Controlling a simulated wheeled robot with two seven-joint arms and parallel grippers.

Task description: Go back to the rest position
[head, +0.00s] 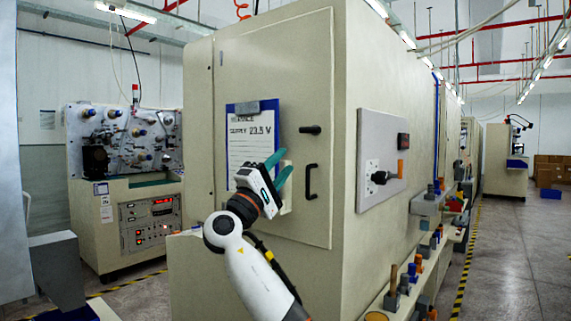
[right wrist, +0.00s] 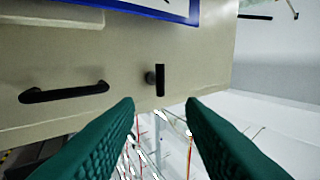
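My right gripper (head: 281,164) is raised in front of the door of a large beige cabinet (head: 210,150), at the lower right corner of a blue-edged clipboard (head: 252,135). Its teal fingers are apart, and in the right wrist view the gap between the fingertips (right wrist: 160,104) is empty. A black latch knob (right wrist: 158,80) and a black bar handle (right wrist: 65,93) on the door show beyond the fingers. The same latch (head: 311,130) and handle (head: 311,181) stand to the right of the gripper in the head view. My left gripper is not in view.
A control panel with a black rotary switch (head: 382,177) is on the cabinet's right side. A ledge with several small parts (head: 403,285) runs along that side. A spindle machine (head: 125,190) stands at the left. The aisle floor (head: 510,260) at the right is clear.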

